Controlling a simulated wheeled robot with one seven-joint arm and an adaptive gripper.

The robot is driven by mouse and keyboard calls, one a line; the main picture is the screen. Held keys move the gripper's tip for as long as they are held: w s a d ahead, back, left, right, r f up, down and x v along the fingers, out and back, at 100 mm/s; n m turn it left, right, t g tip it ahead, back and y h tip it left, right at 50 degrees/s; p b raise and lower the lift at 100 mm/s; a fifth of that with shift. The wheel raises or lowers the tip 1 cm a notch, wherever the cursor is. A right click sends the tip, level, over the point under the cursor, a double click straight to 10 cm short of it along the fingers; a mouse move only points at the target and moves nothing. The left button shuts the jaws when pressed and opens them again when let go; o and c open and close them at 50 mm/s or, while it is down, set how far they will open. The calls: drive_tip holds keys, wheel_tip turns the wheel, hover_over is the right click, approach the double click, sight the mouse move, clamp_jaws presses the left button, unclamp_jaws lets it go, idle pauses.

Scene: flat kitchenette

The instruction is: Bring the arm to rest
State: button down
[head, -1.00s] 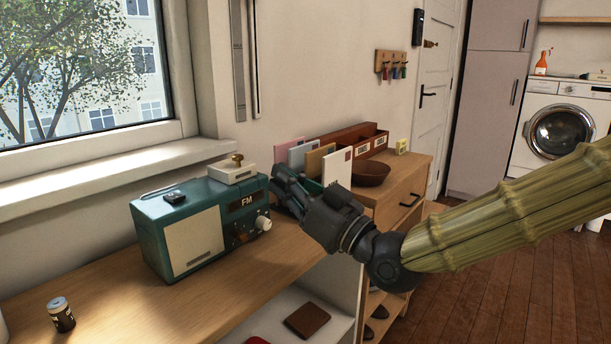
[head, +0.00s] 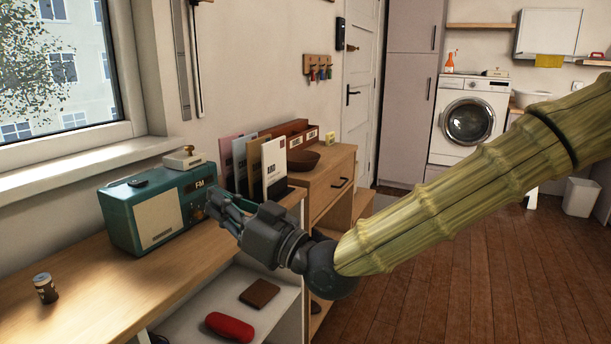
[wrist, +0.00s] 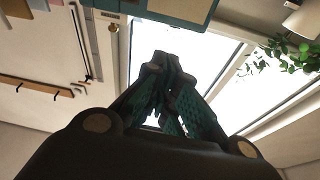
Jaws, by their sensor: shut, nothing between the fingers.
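My gripper (head: 219,207) is at the end of my outstretched arm in the head view, in front of the right end of the teal radio (head: 158,212). I cannot tell whether it touches the radio. Its fingers point left and look closed together, with nothing between them. In the wrist view my gripper (wrist: 172,85) shows its fingers together, pointing toward the bright window (wrist: 215,55).
The radio stands on a wooden shelf top (head: 90,275) with a small dark can (head: 45,288). A red case (head: 229,327) is on the lower shelf. The floor at right is open.

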drive_tip(key=d+f+m+g+h, duration=0.1)
drive_tip(key=d+f+m+h, duration=0.25)
drive_tip(key=f, duration=1.25)
drive_tip(key=d+f+m+h, duration=0.2)
drive_tip(key=d+f+h, duration=0.15)
drive_tip(key=f, duration=1.15)
drive_tip(key=s+d+f+m+g+h, duration=0.15)
drive_tip(key=s+d+f, duration=0.25)
drive_tip(key=f, duration=0.4)
drive_tip(key=s+d+f+m+g+h, duration=0.15)
drive_tip(key=s+d+f, duration=0.25)
drive_tip(key=f, duration=0.4)
drive_tip(key=s+d+f+m+g+h, duration=0.1)
drive_tip(key=s+d+f+h, duration=0.25)
drive_tip(key=f, duration=0.35)
drive_tip(key=s+d+f+m+g+h, duration=0.1)
drive_tip(key=s+d+f+g+h, duration=0.15)
drive_tip(key=s+d+f, duration=0.5)
drive_tip(key=s+d+f+m+g+h, duration=0.1)
drive_tip(key=s+d+f+g+h, duration=0.3)
drive_tip(key=s+d, duration=0.7)
wheel_tip(320, 180, up, 23)
drive_tip(key=t+y+p, duration=0.1)
drive_tip(key=p, duration=2.3)
drive_tip(key=shift+s+d+y, duration=0.15)
drive_tip(key=shift+s+y, duration=0.15)
drive_tip(key=shift+y, duration=0.1)
